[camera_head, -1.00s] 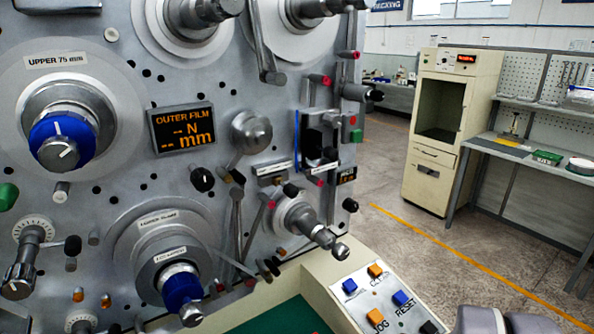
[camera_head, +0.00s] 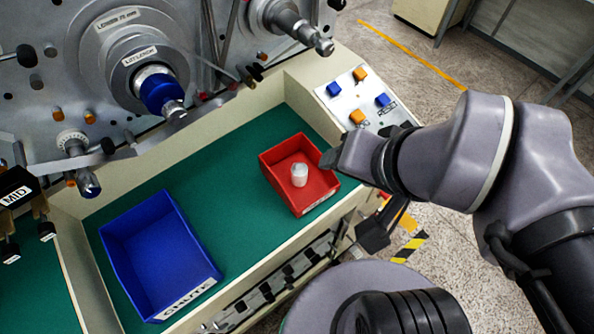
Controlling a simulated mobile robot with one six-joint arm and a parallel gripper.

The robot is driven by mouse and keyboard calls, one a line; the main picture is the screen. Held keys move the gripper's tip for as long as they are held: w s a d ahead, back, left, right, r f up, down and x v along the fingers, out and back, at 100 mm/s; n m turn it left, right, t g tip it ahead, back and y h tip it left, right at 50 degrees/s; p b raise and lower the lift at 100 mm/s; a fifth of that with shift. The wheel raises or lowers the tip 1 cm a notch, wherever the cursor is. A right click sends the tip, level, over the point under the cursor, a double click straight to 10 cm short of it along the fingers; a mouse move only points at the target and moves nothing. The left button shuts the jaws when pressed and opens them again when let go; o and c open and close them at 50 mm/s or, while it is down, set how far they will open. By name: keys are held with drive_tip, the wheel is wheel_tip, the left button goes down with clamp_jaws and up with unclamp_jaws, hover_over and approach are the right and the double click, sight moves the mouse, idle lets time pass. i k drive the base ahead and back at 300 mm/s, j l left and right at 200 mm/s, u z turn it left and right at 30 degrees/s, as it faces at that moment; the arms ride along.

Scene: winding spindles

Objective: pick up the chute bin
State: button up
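The chute bin is a blue open-topped box (camera_head: 150,232) on the green mat at the front left of the machine's tray. Its front label reads CHUTE, and it looks empty. My gripper (camera_head: 335,158) is at the right, beside the red bin's right corner and well apart from the blue bin. Its fingers are too small and turned away to tell whether they are open or shut.
A red bin (camera_head: 318,188) holding a small white cylinder stands on the green mat (camera_head: 225,180). Free mat lies between the two bins. The machine's spindle with a blue collar (camera_head: 158,90) overhangs the back. A button panel (camera_head: 362,92) is at the right.

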sight(153, 250)
drive_tip(key=u, duration=2.1)
drive_tip(key=l+z, duration=0.3)
